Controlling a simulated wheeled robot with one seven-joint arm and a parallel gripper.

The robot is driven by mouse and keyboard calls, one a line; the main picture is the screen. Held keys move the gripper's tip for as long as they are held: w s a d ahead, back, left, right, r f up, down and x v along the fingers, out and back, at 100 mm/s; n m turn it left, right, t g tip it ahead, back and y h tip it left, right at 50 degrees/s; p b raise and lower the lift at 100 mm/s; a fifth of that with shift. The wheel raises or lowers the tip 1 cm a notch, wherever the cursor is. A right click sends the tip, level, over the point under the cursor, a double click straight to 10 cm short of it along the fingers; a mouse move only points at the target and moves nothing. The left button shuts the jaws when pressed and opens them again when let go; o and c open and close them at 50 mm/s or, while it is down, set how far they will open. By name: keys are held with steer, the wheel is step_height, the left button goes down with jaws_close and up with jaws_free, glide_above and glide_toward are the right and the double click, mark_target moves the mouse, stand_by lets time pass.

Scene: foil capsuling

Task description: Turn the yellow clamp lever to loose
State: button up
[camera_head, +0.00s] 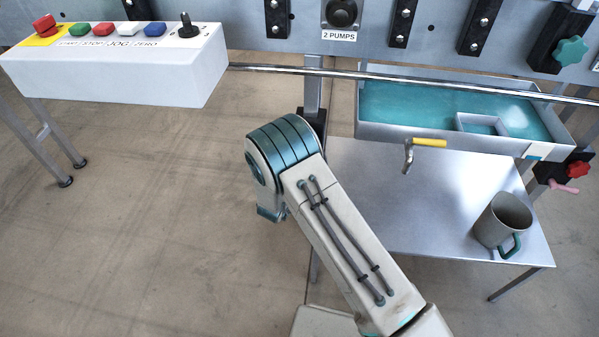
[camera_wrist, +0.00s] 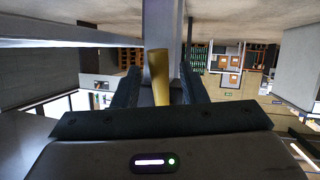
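In the wrist view, a yellow lever (camera_wrist: 158,72) stands between the two dark fingers of my gripper (camera_wrist: 161,82). The fingers are apart, with a gap on each side of the lever, and do not seem to close on it. A grey post (camera_wrist: 162,22) rises behind the lever. In the head view, my arm covers the lower part of a grey post (camera_head: 313,75) with a black block on it, and my gripper is hidden. Whether the lever points to loose cannot be read.
A steel table (camera_head: 370,190) below holds a grey mug (camera_head: 503,218). A white button box (camera_head: 130,75) is at upper left. A steel rail (camera_head: 290,69) crosses. The floor at left is clear.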

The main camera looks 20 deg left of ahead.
steer(key=p+v, duration=0.4)
steer(key=v, duration=0.9)
steer(key=shift+s+a+r, duration=0.2)
steer(key=shift+s, duration=0.15)
steer(key=w+d+r+g+y+p, duration=0.25)
steer(key=r+p, duration=0.25)
steer(key=r, duration=0.6)
steer(key=w+d+r+g+y+p, duration=0.1)
steer(key=w+r+p, duration=0.35)
steer(key=r, duration=0.55)
steer(key=s+d+r+g+y+p, duration=0.1)
steer(key=d+r+p, duration=0.25)
steer(key=r, duration=0.45)
steer(key=s+d+r+g+p, duration=0.1)
steer(key=d+r+g+p, duration=0.2)
steer(key=r, duration=0.4)
steer(key=s+d+r+g+h+p, duration=0.3)
steer(key=s+d+r+p, duration=1)
steer(key=s+d+r, duration=0.8)
steer(key=d+r, duration=0.1)
steer(key=d, duration=0.2)
steer(key=shift+d+r, duration=0.2)
